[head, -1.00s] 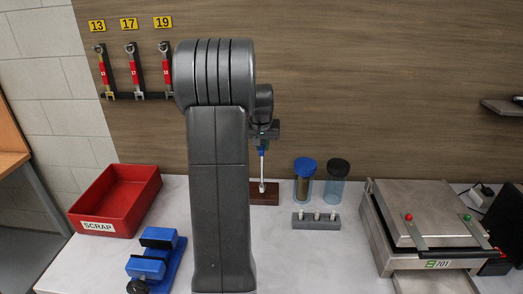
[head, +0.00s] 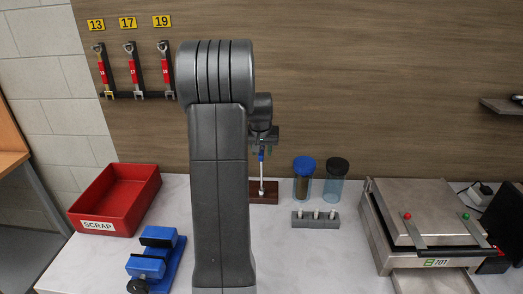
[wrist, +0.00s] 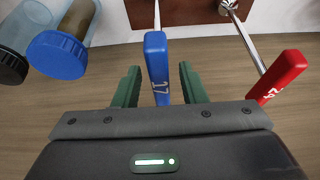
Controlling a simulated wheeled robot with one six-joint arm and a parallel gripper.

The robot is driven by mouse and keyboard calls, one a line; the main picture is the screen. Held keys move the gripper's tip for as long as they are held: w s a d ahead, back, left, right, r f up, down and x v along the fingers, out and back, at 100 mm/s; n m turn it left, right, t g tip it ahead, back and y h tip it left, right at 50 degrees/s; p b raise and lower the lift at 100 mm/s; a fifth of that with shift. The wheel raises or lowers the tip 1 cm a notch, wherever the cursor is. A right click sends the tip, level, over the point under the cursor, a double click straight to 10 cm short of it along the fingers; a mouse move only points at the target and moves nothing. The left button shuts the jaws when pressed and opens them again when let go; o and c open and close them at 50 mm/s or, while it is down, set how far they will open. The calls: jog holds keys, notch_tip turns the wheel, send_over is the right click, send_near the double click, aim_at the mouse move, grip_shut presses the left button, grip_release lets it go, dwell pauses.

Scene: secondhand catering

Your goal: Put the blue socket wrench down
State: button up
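The blue socket wrench has a blue handle marked 17 (wrist: 157,68) and a chrome shaft. In the head view the wrench (head: 261,172) is upright, its lower end in front of or on the brown block (head: 270,197); I cannot tell whether it is seated. My gripper (wrist: 160,88) has its green fingers apart, one on each side of the blue handle, with gaps showing. In the head view my gripper (head: 263,142) is just above the wrench. A red-handled wrench (wrist: 281,77) stands beside it in the wrist view; it is hidden in the head view.
A blue-lidded jar (head: 304,181) and a black-lidded jar (head: 335,183) stand right of the block. A grey holder (head: 316,221) is in front of them. A red scrap bin (head: 118,203), blue vise (head: 155,258) and steel press (head: 420,215) flank the bench.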

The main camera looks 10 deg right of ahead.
jog(key=b+v, duration=0.2)
jog(key=v, duration=1)
jog(key=shift+r, duration=0.1)
jog(key=p+x, duration=0.2)
jog(key=x, duration=1)
jog(key=shift+w, duration=0.1)
jog(key=shift+r+b, duration=0.3)
jog(key=shift+r, duration=0.9)
